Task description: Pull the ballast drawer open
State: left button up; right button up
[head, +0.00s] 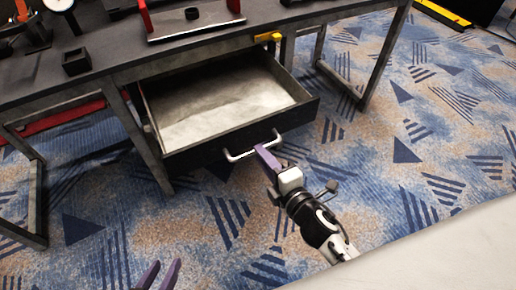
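The drawer (298,113) under the dark workbench stands well out from the bench frame, and its pale inner floor (225,108) shows and looks empty. A light bar handle (238,156) runs across its dark front. My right gripper (264,152) is at the middle of this handle, its purple fingers seemingly closed around the bar; one finger largely hides the other. My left gripper (159,274) is low in the picture, in front of the drawer and apart from it, with its two purple fingers spread and nothing between them.
The bench top (110,58) carries a small black box (76,62), a red-sided stand (195,25) and a gauge (60,4). A yellow piece (268,37) sits at the bench edge. Metal bench legs flank the drawer. Patterned carpet lies clear in front. A pale surface (440,250) fills the lower right.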

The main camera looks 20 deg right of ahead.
pick_arm(q)
jog(key=shift+a+r, duration=0.1)
pick_arm(e)
jog(key=v, duration=0.6)
jog(key=shift+s, duration=0.35)
jog(key=shift+d, duration=0.1)
